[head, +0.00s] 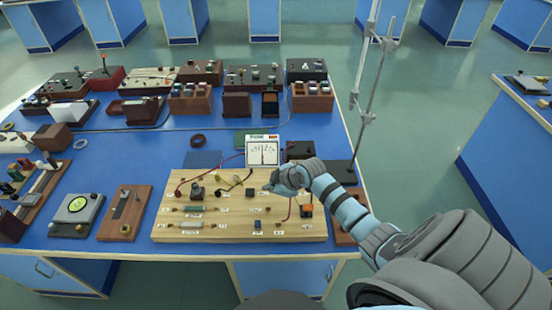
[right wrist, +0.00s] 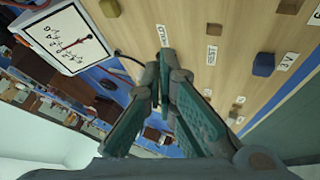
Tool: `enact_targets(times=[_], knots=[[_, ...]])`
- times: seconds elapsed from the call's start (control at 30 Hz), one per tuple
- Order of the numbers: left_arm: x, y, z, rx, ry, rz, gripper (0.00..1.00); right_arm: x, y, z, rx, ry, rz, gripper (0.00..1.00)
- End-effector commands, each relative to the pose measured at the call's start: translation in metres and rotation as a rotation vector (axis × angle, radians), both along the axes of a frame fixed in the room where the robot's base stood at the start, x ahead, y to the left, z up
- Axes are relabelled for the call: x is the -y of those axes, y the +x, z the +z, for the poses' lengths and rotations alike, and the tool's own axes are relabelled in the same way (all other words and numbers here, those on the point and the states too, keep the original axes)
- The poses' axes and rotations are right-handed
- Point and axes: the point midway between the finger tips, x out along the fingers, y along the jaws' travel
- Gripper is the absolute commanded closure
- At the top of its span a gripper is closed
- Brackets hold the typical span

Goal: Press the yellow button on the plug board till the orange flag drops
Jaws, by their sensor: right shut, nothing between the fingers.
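The plug board (head: 240,232) is a pale wooden panel with small posts, blocks and labels on the blue bench. My right gripper (head: 270,187) is shut and empty, low over the board's right half; it also shows in the right wrist view (right wrist: 163,65). I cannot tell whether its tips touch the board. An orange piece (head: 306,210) with dark parts, perhaps the flag, is at the board's right. My left gripper is not in view.
A white meter (head: 263,151) stands behind the board, with red and black leads running onto it. A metal stand (head: 363,110) rises at the right. A brown key board (head: 125,212) lies to the left. Boxes line the back of the bench.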

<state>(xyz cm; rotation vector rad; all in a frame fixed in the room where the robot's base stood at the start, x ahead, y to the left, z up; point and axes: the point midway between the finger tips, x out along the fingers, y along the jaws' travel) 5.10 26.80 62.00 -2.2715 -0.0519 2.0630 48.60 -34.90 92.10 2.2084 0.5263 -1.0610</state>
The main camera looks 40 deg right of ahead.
Motion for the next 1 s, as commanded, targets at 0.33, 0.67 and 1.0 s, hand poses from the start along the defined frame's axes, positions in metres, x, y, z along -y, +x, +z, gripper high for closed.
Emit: enact_targets(times=[0.33, 0.67, 1.0], knots=[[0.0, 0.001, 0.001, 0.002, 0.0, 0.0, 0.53, 0.065, 0.066, 0.06, 0.161, -0.075, 0.042, 1.0], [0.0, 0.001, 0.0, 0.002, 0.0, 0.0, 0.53, 0.064, 0.066, 0.059, 0.162, -0.075, 0.043, 1.0], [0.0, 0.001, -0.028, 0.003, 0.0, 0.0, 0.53, 0.064, 0.066, 0.026, 0.16, -0.075, 0.043, 1.0]])
